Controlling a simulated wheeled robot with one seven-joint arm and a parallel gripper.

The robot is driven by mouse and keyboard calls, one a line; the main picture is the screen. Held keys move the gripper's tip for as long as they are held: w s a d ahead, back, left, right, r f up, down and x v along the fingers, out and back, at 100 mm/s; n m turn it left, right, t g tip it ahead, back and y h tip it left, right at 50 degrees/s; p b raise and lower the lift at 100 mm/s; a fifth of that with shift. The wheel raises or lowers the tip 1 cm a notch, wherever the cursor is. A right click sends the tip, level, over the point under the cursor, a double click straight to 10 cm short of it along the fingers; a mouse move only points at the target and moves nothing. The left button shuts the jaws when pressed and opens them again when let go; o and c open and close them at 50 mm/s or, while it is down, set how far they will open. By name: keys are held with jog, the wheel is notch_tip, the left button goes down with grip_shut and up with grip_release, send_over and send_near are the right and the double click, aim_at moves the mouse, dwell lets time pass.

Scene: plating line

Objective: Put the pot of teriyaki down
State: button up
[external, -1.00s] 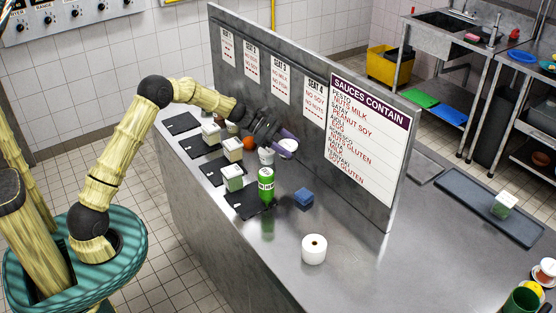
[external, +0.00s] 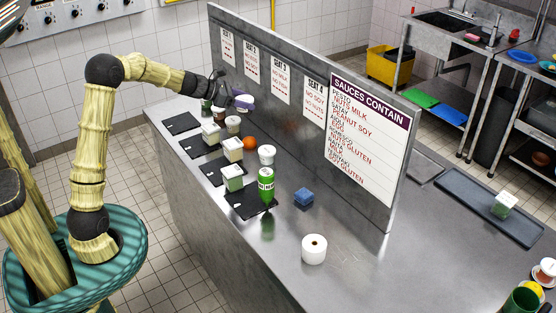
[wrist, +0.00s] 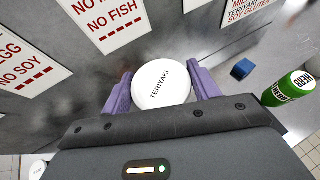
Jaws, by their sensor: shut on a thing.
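The pot of teriyaki (wrist: 161,85) has a round white lid lettered TERIYAKI and sits between the purple fingers in the wrist view. My gripper (external: 242,101) is shut on it, one finger on each side. In the external view they are close to the upright metal board, at the far left end of the counter (external: 277,252). The pot is mostly hidden there by the gripper. I cannot tell whether its base is clear of the counter.
Small pots (external: 233,124) stand close below my gripper. Black mats (external: 182,123) with pale cartons (external: 232,178) line the front edge. An orange ball (external: 250,143), white-topped pot (external: 267,155), green bottle (external: 266,187), blue block (external: 304,197) and white roll (external: 314,250) stand further right.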

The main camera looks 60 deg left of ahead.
jog(key=s+a+r+n+y, duration=0.5)
jog(key=s+a+n+y, duration=0.15)
jog(key=s+a, duration=0.55)
jog(key=s+a+n+g+y, duration=0.2)
jog(key=s+n+y, duration=0.35)
jog(key=s, duration=0.95)
jog(key=w+d+f+m+g+h+p, duration=0.1)
jog(key=w+d+f+m+h+p, duration=0.15)
jog(key=w+d+m+h, duration=0.55)
jog(key=w+d+f+m+g+h+p, duration=0.1)
jog(key=w+d+f+m+h+p, duration=0.3)
jog(key=d+m+h, duration=0.65)
jog(key=s+d+f+n+g+y+p, duration=0.2)
jog(key=d+f+n+g+y+p, duration=0.2)
jog(key=d+n+g+y, duration=1)
jog(key=s+d+f+n+g+y+p, duration=0.2)
jog(key=d+f+n+y, duration=0.45)
jog(key=n, duration=1.55)
jog(key=w+d+m+t+h, duration=0.1)
jog(key=w+d+m+t, duration=0.3)
jog(key=m+t, duration=0.5)
jog(key=w+d+r+m+t+h, duration=0.1)
jog(key=w+d+m+t, duration=0.4)
jog(key=w+m+t, duration=0.2)
jog(key=m+t, duration=0.2)
jog(key=shift+w+d+t, duration=0.2)
jog(key=shift+w+t, duration=0.1)
jog(key=shift+w, duration=0.05)
